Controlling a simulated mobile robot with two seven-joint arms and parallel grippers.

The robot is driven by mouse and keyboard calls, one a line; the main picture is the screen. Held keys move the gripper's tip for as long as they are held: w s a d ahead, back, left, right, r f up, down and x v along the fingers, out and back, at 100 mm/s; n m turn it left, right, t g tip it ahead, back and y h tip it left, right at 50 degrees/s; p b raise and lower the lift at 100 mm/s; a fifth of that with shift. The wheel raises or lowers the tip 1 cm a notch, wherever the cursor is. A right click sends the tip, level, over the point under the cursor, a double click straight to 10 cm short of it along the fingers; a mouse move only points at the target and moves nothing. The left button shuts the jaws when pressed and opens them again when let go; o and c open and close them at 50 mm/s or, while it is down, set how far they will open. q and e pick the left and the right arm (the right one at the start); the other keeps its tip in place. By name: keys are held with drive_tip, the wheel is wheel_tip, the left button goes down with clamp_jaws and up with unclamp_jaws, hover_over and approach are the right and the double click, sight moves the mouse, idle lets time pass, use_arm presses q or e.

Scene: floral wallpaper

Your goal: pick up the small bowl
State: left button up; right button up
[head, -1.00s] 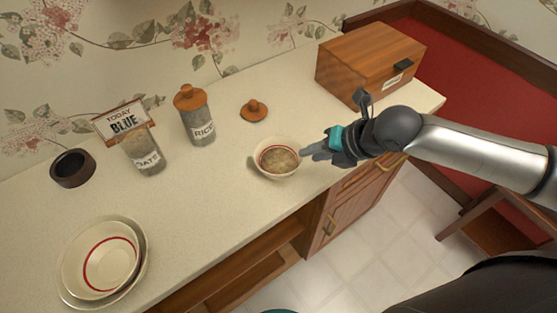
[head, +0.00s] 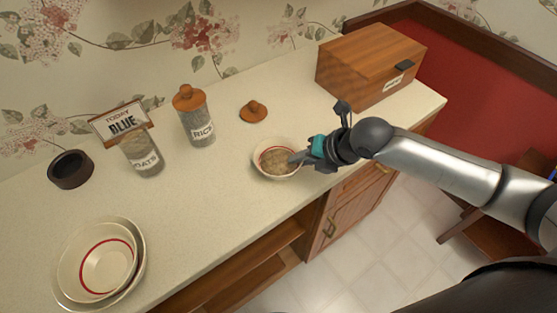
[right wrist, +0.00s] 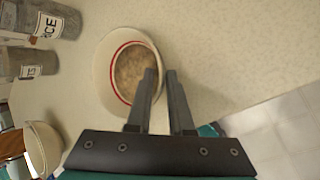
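The small bowl (head: 260,169) is cream with a red ring inside and holds grainy brown contents. It stands upright on the counter near the front edge. My right gripper (head: 293,159) reaches it from the right, with its fingertips at the bowl's right side. In the right wrist view, the bowl (right wrist: 106,62) lies ahead of the gripper (right wrist: 162,74). One finger is over the contents and the other is outside the rim, with a narrow gap between them. Whether the fingers touch the bowl cannot be told. My left gripper is not in view.
Two stacked larger bowls (head: 65,264) stand at the front left of the counter (head: 200,215). A rice jar (head: 198,130), an oats jar (head: 143,157) with a sign (head: 121,123), a loose lid (head: 254,112) and a dark ring-shaped pot (head: 70,172) stand behind. A wooden box (head: 362,68) is at back right.

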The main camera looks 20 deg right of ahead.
clamp_jaws()
idle(1.1)
